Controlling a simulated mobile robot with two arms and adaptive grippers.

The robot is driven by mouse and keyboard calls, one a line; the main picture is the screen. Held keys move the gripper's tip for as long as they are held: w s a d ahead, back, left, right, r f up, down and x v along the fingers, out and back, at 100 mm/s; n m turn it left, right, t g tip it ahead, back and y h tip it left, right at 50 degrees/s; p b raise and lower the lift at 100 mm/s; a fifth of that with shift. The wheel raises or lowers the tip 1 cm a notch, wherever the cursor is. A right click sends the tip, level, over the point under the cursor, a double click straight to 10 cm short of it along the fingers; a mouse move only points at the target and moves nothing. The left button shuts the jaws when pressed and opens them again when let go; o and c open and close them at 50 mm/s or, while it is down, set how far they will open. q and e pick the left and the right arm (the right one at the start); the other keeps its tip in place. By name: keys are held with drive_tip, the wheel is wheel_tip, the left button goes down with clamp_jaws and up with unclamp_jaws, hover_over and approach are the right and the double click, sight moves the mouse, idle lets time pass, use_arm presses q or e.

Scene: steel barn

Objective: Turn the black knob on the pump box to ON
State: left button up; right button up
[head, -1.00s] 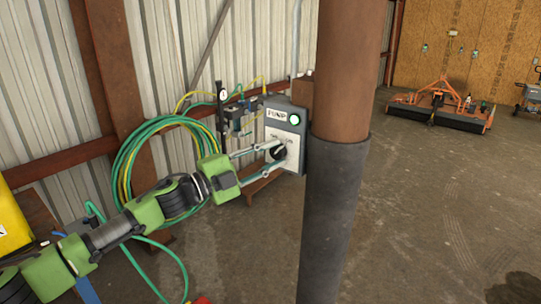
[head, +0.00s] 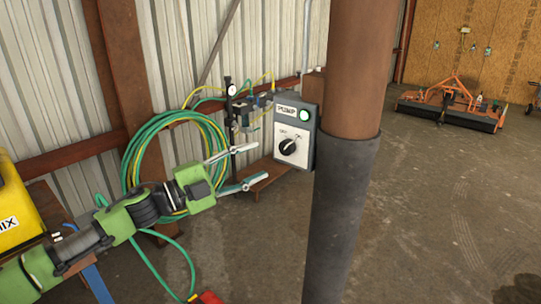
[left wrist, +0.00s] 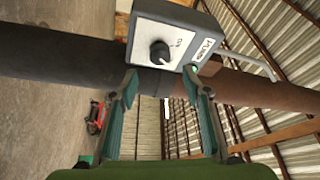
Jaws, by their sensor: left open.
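The grey pump box (head: 310,150) is fixed beside the rusty post, with a white face, a PUMP label and a lit green lamp (head: 304,115). Its black knob (head: 288,147) is uncovered, and its pale mark slants up and right, toward ON. My left gripper (head: 254,165) is open and empty, to the left of the box and apart from the knob. In the left wrist view the knob (left wrist: 160,52) lies beyond the gap between the open fingers (left wrist: 160,76), with nothing between them. My right gripper is not in view.
A rusty post (head: 345,190) with a dark sleeve stands right of the box. A coiled green and yellow hose (head: 140,150) hangs on the wall behind my left arm. A yellow container (head: 18,210) is at the left edge. Open floor (head: 440,220) lies to the right.

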use_arm(q)
drive_tip(key=v, duration=0.4)
drive_tip(key=shift+f, duration=0.1)
